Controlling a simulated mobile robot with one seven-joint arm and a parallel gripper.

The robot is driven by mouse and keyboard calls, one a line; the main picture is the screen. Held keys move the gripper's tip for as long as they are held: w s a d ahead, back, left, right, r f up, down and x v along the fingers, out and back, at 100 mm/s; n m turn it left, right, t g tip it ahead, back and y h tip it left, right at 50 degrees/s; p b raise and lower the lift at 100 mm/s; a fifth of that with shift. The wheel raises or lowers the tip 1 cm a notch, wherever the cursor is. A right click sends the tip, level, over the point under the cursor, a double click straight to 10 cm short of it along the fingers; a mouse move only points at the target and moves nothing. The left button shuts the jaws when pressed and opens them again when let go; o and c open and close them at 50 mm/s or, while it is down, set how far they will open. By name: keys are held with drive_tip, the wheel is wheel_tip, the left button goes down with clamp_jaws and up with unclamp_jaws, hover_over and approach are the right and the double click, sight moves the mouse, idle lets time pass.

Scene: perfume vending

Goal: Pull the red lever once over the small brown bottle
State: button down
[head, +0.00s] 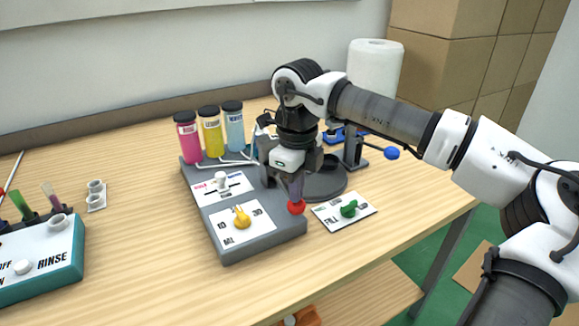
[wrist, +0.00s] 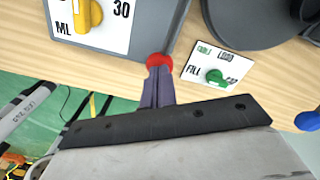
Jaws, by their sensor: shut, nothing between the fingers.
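The red lever shows as a red ball knob (head: 296,207) at the front right corner of the grey dispenser (head: 262,243). In the wrist view the red knob (wrist: 158,59) sits right at the tips of my fingers. My gripper (head: 295,190) points down at the knob, with its fingers together and nothing held between them. The fingertips (wrist: 158,75) look close to or touching the knob; I cannot tell which. The lever's shaft is hidden. I cannot make out the small brown bottle in either view; my gripper and wrist cover part of the dispenser.
Pink, yellow and blue bottles (head: 211,135) stand at the dispenser's back. A yellow knob (head: 242,218) and white knob (head: 221,181) are on its top. A card with a green knob (head: 348,209) lies to the right, near a blue-knobbed press (head: 391,153). A teal rinse box (head: 45,262) is left.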

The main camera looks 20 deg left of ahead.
wheel_tip(320, 180, up, 9)
drive_tip(key=p, duration=0.6)
drive_tip(key=shift+f, duration=0.15)
idle(1.2)
